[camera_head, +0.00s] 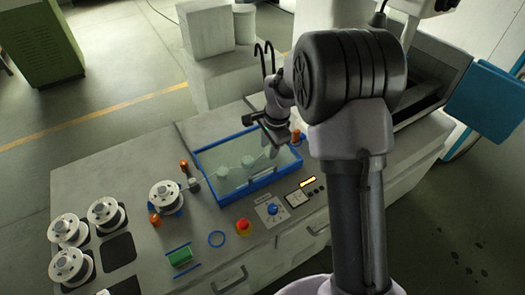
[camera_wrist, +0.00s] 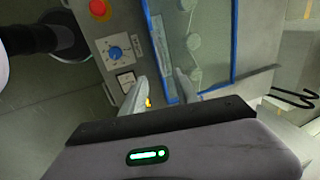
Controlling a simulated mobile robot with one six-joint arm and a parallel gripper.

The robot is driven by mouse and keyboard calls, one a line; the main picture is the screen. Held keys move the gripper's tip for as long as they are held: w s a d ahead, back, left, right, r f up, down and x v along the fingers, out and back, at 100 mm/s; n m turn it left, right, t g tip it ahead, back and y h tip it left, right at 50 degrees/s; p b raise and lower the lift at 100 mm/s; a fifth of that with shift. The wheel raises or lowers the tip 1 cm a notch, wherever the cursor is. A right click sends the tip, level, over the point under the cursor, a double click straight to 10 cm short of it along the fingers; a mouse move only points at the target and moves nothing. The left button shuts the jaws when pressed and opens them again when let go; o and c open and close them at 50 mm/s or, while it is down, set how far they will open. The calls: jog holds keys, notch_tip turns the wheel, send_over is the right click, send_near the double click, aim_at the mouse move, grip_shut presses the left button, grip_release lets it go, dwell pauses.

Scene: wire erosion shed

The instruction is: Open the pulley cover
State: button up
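The pulley cover (camera_head: 222,174) is a clear panel in a blue frame on the bench top, with pale round pulleys showing through it. It looks shut, lying flat. In the wrist view its blue frame (camera_wrist: 234,40) runs down the upper middle. My gripper (camera_head: 271,152) is over the cover's right part in the head view. In the wrist view my gripper (camera_wrist: 161,78) has its two fingers apart with nothing held between them, near the frame's near edge. Whether a finger touches the frame I cannot tell. My arm hides the area right of the cover.
Several wire spools (camera_head: 105,212) stand at left. An orange-topped post (camera_head: 185,166) stands by the cover's left side. A green block (camera_head: 180,256) lies at the front.

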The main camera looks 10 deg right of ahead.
aim_at(264, 170)
jog(key=f, duration=0.4)
jog(key=w+f, duration=0.1)
jog(key=f, duration=0.3)
jog(key=w+a+f, duration=0.1)
jog(key=f, duration=0.4)
jog(key=shift+w+f, duration=0.1)
jog(key=shift+w, duration=0.1)
jog(key=shift+w+d+f, duration=0.1)
jog(key=shift+w+f, duration=0.1)
jog(key=shift+f, duration=0.25)
grip_shut()
